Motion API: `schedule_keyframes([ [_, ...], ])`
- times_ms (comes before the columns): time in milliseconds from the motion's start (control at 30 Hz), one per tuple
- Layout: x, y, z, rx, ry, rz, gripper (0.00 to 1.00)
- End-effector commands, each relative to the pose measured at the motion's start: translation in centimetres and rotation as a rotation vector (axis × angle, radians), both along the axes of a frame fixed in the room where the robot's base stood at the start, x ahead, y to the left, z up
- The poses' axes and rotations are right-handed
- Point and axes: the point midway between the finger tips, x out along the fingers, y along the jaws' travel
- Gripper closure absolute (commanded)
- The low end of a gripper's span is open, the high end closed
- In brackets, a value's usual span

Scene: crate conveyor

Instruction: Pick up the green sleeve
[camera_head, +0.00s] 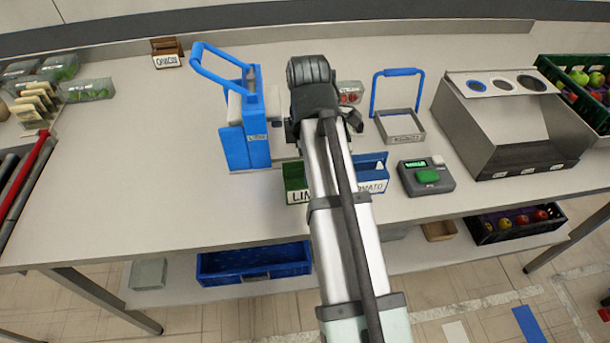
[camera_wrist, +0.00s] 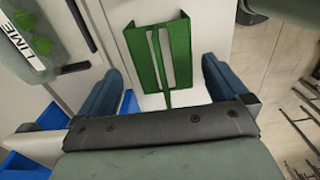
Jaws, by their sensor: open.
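The green sleeve (camera_wrist: 181,48) is an open, slotted green piece at the top middle of the wrist view. In the head view the green sleeve (camera_head: 294,183) stands near the front of the table with a partly visible "LIM" label, its right side hidden behind my arm. My gripper (camera_wrist: 162,72) is open, its two dark blue fingers left and right of the sleeve's lower end in the wrist view. Nothing is clearly held, and I cannot tell whether a finger touches the sleeve. In the head view my arm hides the fingertips.
A blue "TOMATO" sleeve (camera_head: 372,179) stands close by on the right. A scale (camera_head: 426,177) is farther right, and a tall blue device (camera_head: 243,138) stands to the left. A "LIME" label (camera_wrist: 18,45) shows beside green fruit in the wrist view. The table's left half is mostly clear.

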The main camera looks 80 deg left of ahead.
Motion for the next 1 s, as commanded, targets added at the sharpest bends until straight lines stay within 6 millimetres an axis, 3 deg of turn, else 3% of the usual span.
schedule_keyframes([
  [367, -0.2, -0.2, -1.8, -0.001, 0.000, 0.000, 0.00],
  [700, -0.7, -0.4, -5.7, -0.001, 0.000, -0.001, 0.00],
  [1000, -0.7, -0.3, -6.0, 0.000, 0.000, 0.000, 0.02],
])
